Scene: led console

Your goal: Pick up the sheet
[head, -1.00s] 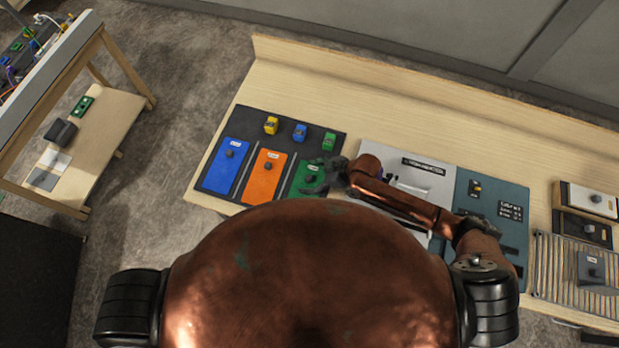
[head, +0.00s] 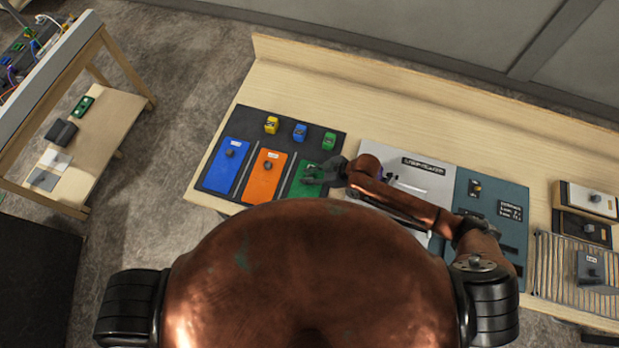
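A green sheet (head: 303,190) with a dark knob lies on the dark mat, at the right end of a row of coloured sheets. An orange sheet (head: 266,187) and a blue sheet (head: 222,175) lie to its left, each with a dark knob and a white label. My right gripper (head: 314,175) reaches in from the right and is at the green sheet's knob. Its fingers cover the knob and label, and I cannot tell whether they are closed on the knob. My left gripper is not in view.
The dark mat (head: 252,128) also holds small yellow (head: 271,125), blue (head: 300,131) and green (head: 329,140) blocks behind the sheets. A light grey panel (head: 432,167) and a teal panel (head: 478,205) lie to the right. A side table (head: 103,133) stands at left.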

